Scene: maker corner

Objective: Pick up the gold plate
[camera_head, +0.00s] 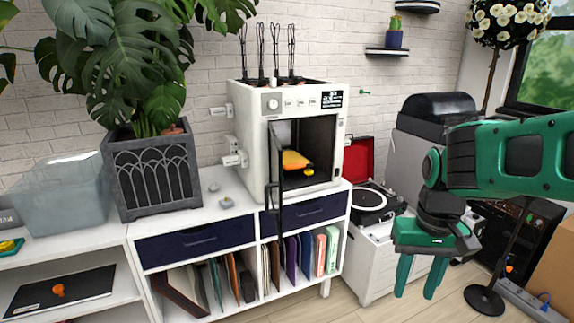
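A gold-orange plate (295,160) lies inside the open chamber of a white 3D printer (262,130). A small yellow piece (309,171) sits at its front right edge. The printer's dark-framed door (274,205) stands swung open toward me on the left of the opening. My green gripper (415,292) hangs at the right, fingers pointing down and apart, with nothing visible between them. It is to the right of the printer and well apart from the plate.
The printer stands on a white cabinet (205,225) with drawers and folders. A potted plant (155,175) and a clear bin (60,195) stand left of it. A record player (375,203) is right of the printer. A black lamp stand (484,299) is at the right.

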